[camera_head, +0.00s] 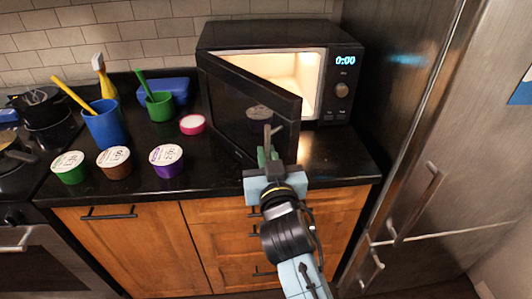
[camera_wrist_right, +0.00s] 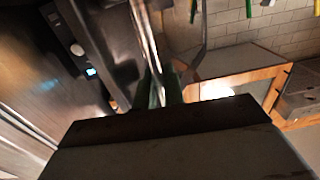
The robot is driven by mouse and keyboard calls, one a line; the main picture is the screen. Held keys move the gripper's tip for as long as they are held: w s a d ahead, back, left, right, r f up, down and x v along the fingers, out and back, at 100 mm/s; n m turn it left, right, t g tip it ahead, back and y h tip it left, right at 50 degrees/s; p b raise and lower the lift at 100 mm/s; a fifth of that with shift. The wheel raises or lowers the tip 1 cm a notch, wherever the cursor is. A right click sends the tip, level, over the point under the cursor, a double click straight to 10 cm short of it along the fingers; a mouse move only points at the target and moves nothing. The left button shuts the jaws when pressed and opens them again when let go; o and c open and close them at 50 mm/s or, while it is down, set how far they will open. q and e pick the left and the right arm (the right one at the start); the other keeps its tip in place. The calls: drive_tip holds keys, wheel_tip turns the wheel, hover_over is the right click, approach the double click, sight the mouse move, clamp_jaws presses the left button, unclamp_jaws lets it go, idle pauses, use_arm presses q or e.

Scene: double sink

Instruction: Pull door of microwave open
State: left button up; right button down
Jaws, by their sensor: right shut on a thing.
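The black microwave (camera_head: 345,50) stands at the back right of the counter, with its display lit. Its dark door (camera_head: 245,105) is swung partly open, hinged at the left, and the lit interior (camera_head: 295,75) shows behind it. My right gripper (camera_head: 267,152) is at the free right edge of the door, shut on the door's handle (camera_head: 267,135). The fingers also show in the right wrist view (camera_wrist_right: 160,90), around the bright handle bar (camera_wrist_right: 145,30). My own gripper body hides the lower part of that view. My left gripper is not in view.
Several cups with lids, such as the purple one (camera_head: 167,160), line the counter's front left. A blue cup (camera_head: 104,124), a green cup (camera_head: 160,105) and a pink-rimmed lid (camera_head: 192,124) stand left of the door. A steel fridge (camera_head: 430,140) bounds the right side.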

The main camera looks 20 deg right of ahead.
drive_tip(key=shift+a, duration=0.1)
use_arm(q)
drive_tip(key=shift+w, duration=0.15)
use_arm(e)
drive_tip(key=shift+a+r, duration=0.1)
drive_tip(key=c, duration=1.6)
unclamp_jaws()
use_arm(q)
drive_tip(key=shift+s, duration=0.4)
